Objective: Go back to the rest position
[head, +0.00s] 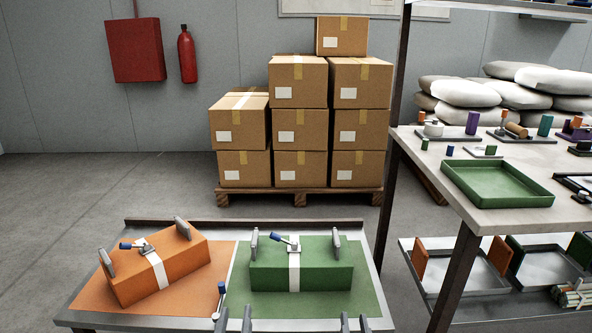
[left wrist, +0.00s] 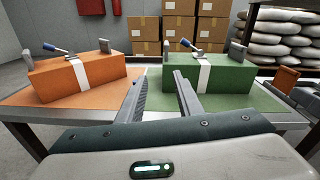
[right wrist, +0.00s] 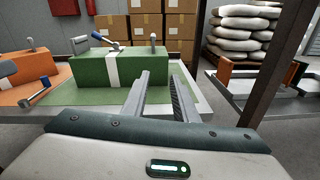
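My left gripper (head: 234,320) shows at the bottom edge of the head view, before the table's front. In the left wrist view its fingers (left wrist: 160,85) are apart with nothing between them. My right gripper (head: 354,322) is at the bottom edge further right. In the right wrist view its fingers (right wrist: 160,85) are also apart and empty. Both grippers are clear of the two blocks. The orange block (head: 180,270) sits angled on an orange mat (head: 90,296). The green block (head: 325,275) sits on a green mat (head: 365,290). Each block has a white band and a blue-handled clamp on top.
A blue-handled lever (head: 221,292) stands near the table's front, between the mats. A shelf rack (head: 470,205) with a green tray (head: 497,195) stands to the right. Boxes on a pallet (head: 300,197) are behind. Floor at the left is clear.

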